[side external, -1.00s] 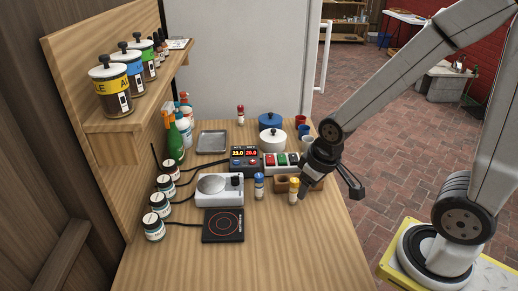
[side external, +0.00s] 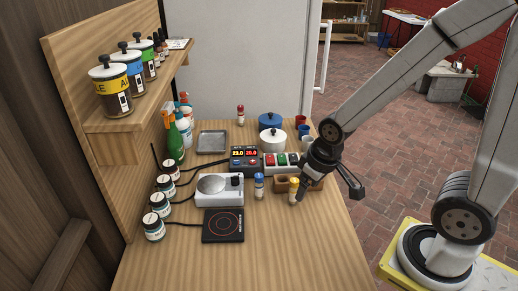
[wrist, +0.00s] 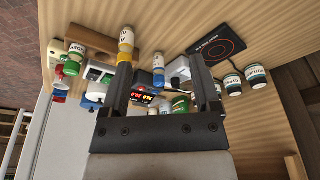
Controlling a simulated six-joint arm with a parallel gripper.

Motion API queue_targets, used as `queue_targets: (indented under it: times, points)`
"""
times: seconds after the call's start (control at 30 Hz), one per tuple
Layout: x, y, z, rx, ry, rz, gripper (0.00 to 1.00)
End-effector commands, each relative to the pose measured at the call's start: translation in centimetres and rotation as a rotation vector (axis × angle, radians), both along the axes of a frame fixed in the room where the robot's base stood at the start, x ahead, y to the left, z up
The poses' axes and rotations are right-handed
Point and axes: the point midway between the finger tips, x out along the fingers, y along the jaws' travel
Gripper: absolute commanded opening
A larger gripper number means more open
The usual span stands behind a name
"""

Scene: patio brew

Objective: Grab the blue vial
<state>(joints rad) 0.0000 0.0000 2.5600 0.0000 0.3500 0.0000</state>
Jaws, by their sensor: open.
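The blue vial (side external: 259,186) stands upright on the table, with a pale body and blue bands, just right of the silver scale. It also shows in the wrist view (wrist: 158,70), between my two fingers in the picture and beyond them. The yellow vial (side external: 293,190) stands to its right; in the wrist view (wrist: 126,44) it is by the tip of the left finger. My gripper (side external: 301,196) is open and empty, close beside the yellow vial and right of the blue one. I cannot tell whether it touches the yellow vial.
The silver scale (side external: 228,190) and black hot plate (side external: 223,226) lie left of the blue vial. White jars (side external: 153,228) line the left side. The front of the table is clear.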

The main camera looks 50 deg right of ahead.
Motion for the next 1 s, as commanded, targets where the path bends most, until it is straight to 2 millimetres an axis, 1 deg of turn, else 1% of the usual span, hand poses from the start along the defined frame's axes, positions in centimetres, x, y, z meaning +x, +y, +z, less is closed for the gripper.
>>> queue_targets:
  times: [0.23,0.37,0.57,0.8,1.0]
  points:
    - [0.2,-0.1,-0.1,-0.001,-0.007,0.000,0.80]
    - [0.8,-0.2,-0.5,-0.004,-0.033,0.001,0.80]
    - [2.9,-0.8,-1.7,-0.017,-0.130,0.009,0.80]
    - [6.1,-1.7,-3.4,-0.027,-0.304,0.029,0.80]
    - [8.5,-2.1,-4.5,-0.027,-0.456,0.047,0.80]
